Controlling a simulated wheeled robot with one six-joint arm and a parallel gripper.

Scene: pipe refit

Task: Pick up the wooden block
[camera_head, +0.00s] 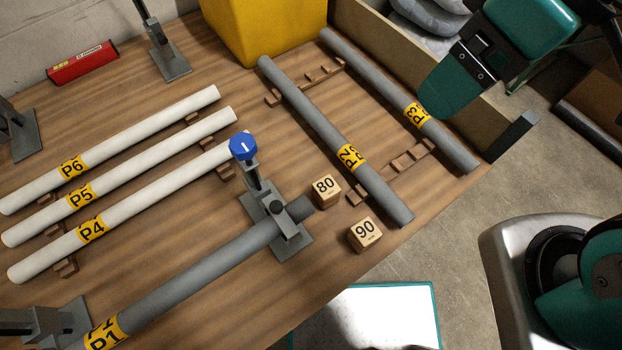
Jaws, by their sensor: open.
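Two small wooden blocks stand near the front right edge of the wooden table (190,295). The block marked 80 (325,191) is beside the right end of the clamped grey pipe P1 (205,270). The block marked 90 (364,234) is closer to the edge, to the right of and below the first. My gripper (444,90) is at the upper right, over the grey pipe P3 (400,98) and well apart from both blocks. It is open, with no object seen in it; its far side is partly hidden.
The clamp with a blue knob (243,147) stands just left of the blocks. Grey pipe P2 (335,137) lies on wooden supports right of block 80. White pipes P4, P5 and P6 (110,148) lie at left. A yellow box (265,28) stands behind.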

